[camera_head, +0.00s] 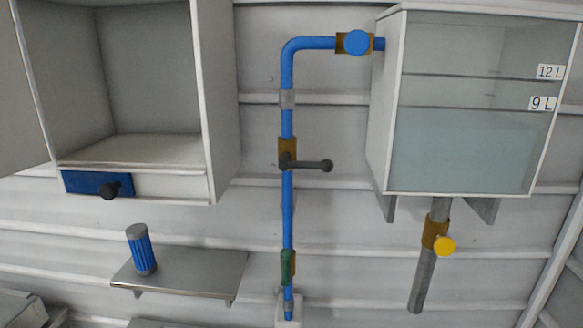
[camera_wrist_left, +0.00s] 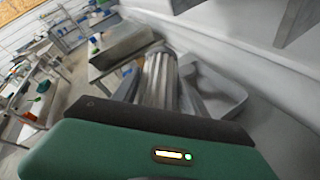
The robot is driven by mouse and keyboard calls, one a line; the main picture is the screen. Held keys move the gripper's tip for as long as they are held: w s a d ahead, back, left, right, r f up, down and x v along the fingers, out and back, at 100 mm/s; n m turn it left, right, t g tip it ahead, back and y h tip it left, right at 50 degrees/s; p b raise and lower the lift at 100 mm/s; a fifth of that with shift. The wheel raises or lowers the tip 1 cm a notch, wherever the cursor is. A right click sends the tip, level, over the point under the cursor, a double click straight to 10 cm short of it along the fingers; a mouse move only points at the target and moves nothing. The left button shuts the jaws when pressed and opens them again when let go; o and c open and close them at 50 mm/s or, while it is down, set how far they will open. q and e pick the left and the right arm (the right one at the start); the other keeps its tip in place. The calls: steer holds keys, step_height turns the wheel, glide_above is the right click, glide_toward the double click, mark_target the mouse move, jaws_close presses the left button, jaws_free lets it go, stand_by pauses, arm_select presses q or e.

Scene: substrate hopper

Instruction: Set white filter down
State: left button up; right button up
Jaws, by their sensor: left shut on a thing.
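The white filter (camera_wrist_left: 157,78) shows in the left wrist view as a pale, ribbed cylinder just beyond the green gripper body. My left gripper (camera_wrist_left: 160,92) is shut on it, and the dark palm edge hides its near end. I cannot tell whether the filter touches anything else. No gripper shows in the head view, and my right gripper is in neither view.
In the head view a blue ribbed filter (camera_head: 141,250) with a grey cap stands on a metal shelf (camera_head: 196,271). Above is an open, empty cabinet (camera_head: 150,149). A blue pipe (camera_head: 287,215) with valves and a tank (camera_head: 465,150) are to the right.

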arm_select(q)
steer(key=s+d+f+m+t+h+b, duration=0.2)
steer(key=s+f+m+t+h, duration=0.4)
steer(key=s+f, duration=0.4)
step_height(320, 180, down, 3)
steer(key=shift+s+d+f+m+b, duration=0.1)
steer(key=shift+s+d+m+b, duration=0.3)
steer(key=shift+d+m, duration=0.3)
steer(key=shift+d+f, duration=0.1)
steer(key=shift+d, duration=0.05)
